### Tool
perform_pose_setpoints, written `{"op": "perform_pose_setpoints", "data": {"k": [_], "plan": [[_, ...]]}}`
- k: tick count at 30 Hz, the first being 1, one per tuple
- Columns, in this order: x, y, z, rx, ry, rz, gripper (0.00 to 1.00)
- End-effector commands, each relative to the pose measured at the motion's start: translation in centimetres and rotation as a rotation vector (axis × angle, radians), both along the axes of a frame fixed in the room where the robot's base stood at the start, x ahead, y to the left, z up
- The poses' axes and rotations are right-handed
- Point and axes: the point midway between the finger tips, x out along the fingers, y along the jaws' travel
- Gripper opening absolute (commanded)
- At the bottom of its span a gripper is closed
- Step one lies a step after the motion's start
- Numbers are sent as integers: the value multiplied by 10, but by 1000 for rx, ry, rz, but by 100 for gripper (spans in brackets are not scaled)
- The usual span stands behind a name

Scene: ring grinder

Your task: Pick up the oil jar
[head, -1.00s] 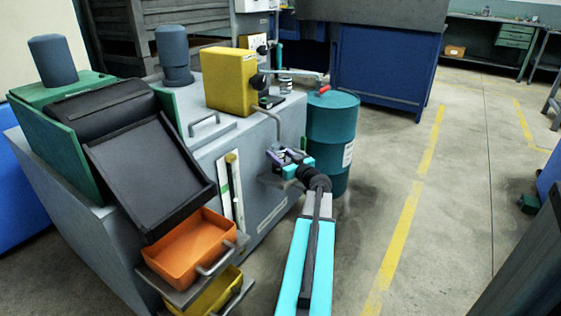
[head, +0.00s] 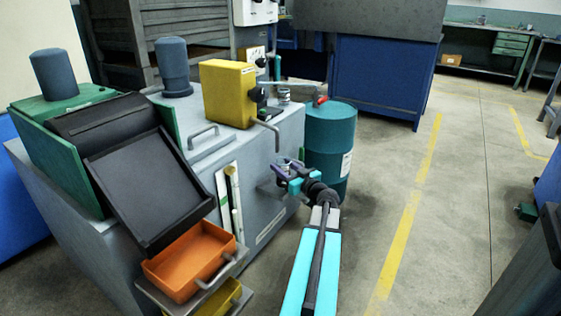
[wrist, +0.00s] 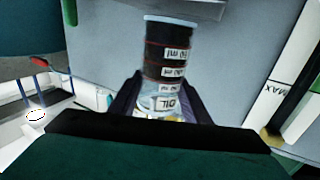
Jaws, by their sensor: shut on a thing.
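In the head view, my gripper (head: 287,176) is beside the right end of the grey machine, by a small grey shelf (head: 270,191). The jar is small and partly hidden there. I cannot tell whether it touches the shelf.
The grey machine (head: 262,215) stands left of my arm, with an orange tray (head: 185,260) at its front. A teal barrel (head: 328,130) stands just behind my gripper. Open floor (head: 450,220) with yellow lines lies to the right.

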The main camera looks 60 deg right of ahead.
Motion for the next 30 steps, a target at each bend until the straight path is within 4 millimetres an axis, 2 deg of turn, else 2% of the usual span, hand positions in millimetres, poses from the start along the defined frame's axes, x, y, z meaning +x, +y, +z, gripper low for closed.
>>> {"op": "perform_pose_setpoints", "data": {"k": [1,9,15,21,30], "plan": [[-12,6,3,1,0,-4,12],[-66,29,3,1,0,-4,12],[-100,43,3,0,-1,-3,12],[-120,51,1,0,-1,-1,12],[-128,54,1,0,-1,-1,12]]}}
